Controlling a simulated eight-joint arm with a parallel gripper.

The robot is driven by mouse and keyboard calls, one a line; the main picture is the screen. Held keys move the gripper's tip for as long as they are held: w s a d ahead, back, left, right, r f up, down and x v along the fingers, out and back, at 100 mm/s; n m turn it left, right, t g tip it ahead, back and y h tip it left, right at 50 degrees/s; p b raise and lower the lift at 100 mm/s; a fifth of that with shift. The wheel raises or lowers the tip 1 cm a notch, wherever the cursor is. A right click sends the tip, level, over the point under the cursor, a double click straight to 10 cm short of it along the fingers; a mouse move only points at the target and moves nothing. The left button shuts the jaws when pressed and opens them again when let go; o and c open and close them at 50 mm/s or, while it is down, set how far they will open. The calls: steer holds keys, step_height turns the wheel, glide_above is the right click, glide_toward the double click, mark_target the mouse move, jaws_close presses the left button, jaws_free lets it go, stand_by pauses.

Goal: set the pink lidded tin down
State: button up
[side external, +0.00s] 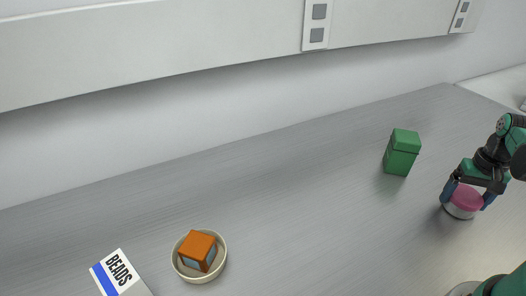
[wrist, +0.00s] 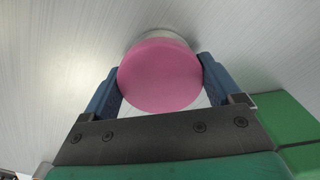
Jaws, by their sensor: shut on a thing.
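The pink lidded tin (side external: 465,201) is at the right of the side external view, with a pink lid over a pale metal body. My gripper (side external: 467,198) is around it from above, its two blue fingers on opposite sides. In the wrist view the pink lid (wrist: 160,76) fills the space between the fingers of my gripper (wrist: 160,85), and both fingers touch the tin. The tin looks upright, at or very near the grey table. I cannot tell if its base touches the surface.
A green box (side external: 402,153) stands to the left of the tin; green also shows in the wrist view (wrist: 290,125). The table (side external: 300,200) between is clear.

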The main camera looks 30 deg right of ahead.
mark_target(467, 195)
steer(key=shift+f, duration=0.15)
steer(key=o, duration=1.1)
step_height(467, 195, up, 12)
steer(key=w+a+n+t, duration=0.2)
steer(key=w+a+n, duration=0.1)
steer(key=a, duration=0.3)
steer(key=w+a+n+t, duration=0.2)
steer(key=w+a+n, duration=0.1)
steer(key=a, duration=0.4)
steer(key=w+a+r+n+t, duration=0.1)
steer(key=w+a+n+t, duration=0.2)
steer(key=a, duration=0.3)
steer(key=shift+a, duration=0.4)
